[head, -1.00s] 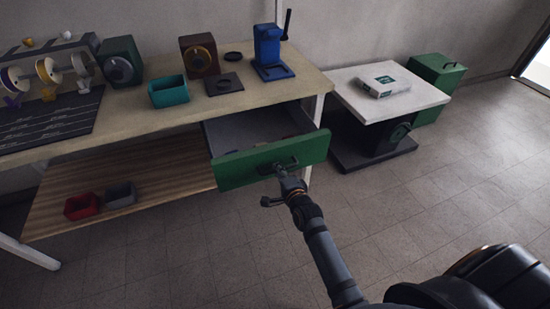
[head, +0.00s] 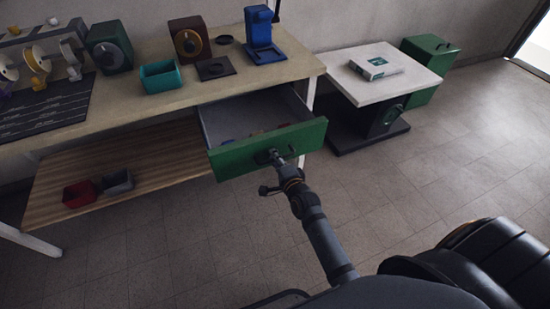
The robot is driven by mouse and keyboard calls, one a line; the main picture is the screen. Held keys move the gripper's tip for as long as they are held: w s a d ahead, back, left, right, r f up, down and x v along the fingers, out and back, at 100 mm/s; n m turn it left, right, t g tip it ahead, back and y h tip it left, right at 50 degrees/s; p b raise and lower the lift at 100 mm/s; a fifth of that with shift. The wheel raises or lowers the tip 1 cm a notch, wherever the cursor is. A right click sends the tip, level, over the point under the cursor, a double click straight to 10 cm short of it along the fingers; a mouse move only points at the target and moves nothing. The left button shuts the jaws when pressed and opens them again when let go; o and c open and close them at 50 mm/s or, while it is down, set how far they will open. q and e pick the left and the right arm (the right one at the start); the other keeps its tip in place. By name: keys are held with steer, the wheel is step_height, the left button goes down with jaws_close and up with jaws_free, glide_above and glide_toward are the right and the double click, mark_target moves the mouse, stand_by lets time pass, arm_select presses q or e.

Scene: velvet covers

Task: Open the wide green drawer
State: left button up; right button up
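The wide green drawer (head: 236,158) hangs under the right end of the workbench. It is pulled out, and its grey inside shows with several small coloured items on the floor of it. My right gripper (head: 278,160) is at the handle in the middle of the green front. The fingers overlap the dark handle, and I cannot tell whether they are closed around it. My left gripper is not in view.
The workbench top (head: 130,106) holds a teal bin (head: 161,77), a blue stand (head: 262,38) and dark boxes. A white-topped table (head: 400,88) with a white box stands to the right. A lower shelf (head: 135,180) holds red and grey bins.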

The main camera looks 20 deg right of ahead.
steer(key=v, duration=1.2)
steer(key=s+d+f+n+g, duration=0.1)
steer(key=s+f+n+g, duration=0.4)
steer(key=f, duration=0.8)
steer(key=s+d+f+n+g, duration=0.1)
steer(key=s+f+n+g, duration=0.15)
steer(key=s+f, duration=0.7)
steer(key=s+d+f+n+g, duration=0.1)
steer(key=s+f+n+g, duration=0.3)
steer(key=f, duration=1.1)
steer(key=s+d+f+n+g, duration=0.1)
steer(key=s+d+f+n, duration=0.1)
steer(key=s+f, duration=0.15)
steer(key=s+d+f+n+g+h, duration=0.1)
steer(key=s+f+n, duration=0.1)
steer(key=s, duration=0.3)
steer(key=s+d+f+n+g, duration=0.1)
steer(key=s+d+f+n, duration=0.15)
steer(key=s, duration=0.25)
step_height(320, 180, up, 14)
steer(key=s+p, duration=0.1)
steer(key=p, duration=1.3)
steer(key=shift+s+a, duration=0.25)
steer(key=shift+s, duration=0.05)
